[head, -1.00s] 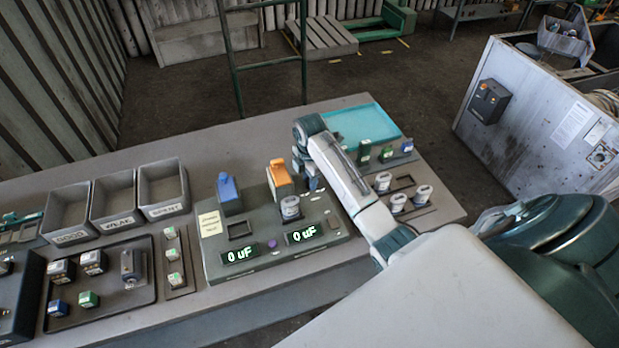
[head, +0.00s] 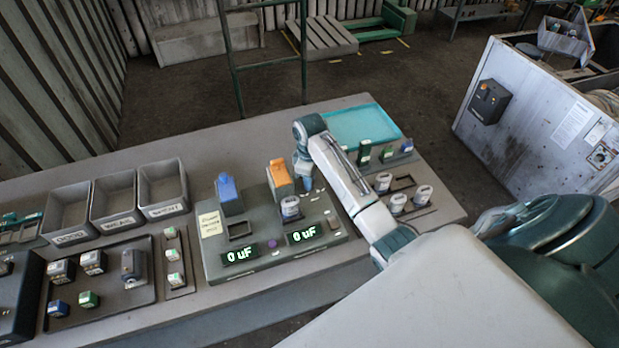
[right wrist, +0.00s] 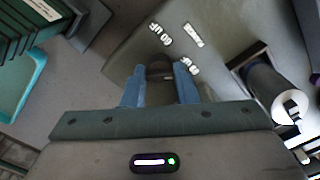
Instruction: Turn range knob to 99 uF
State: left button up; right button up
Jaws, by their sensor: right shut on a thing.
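The dark range knob (right wrist: 160,66) shows between my blue fingers in the right wrist view, on the grey tester (head: 222,263). My right gripper (right wrist: 159,73) is shut on the knob from above. White printed labels stand around the knob; one seems to read 99 uF, though it is turned and small. In the head view my right gripper (head: 308,183) reaches down at the tester's right part and hides the knob. The left display (head: 240,254) and right display (head: 303,234) both read 0 uF. My left gripper is not in view.
An orange-topped block (head: 279,178) and a white-labelled can (head: 290,207) stand close left of my right gripper. A blue-topped block (head: 229,194) stands farther left. Several cans stand at right, near a teal tray (head: 362,123). Grey bins (head: 163,211) stand at left.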

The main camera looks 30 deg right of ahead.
jog(key=shift+f+m, duration=0.1)
jog(key=shift+m, duration=0.5)
jog(key=shift+s, duration=0.1)
jog(key=o, duration=1)
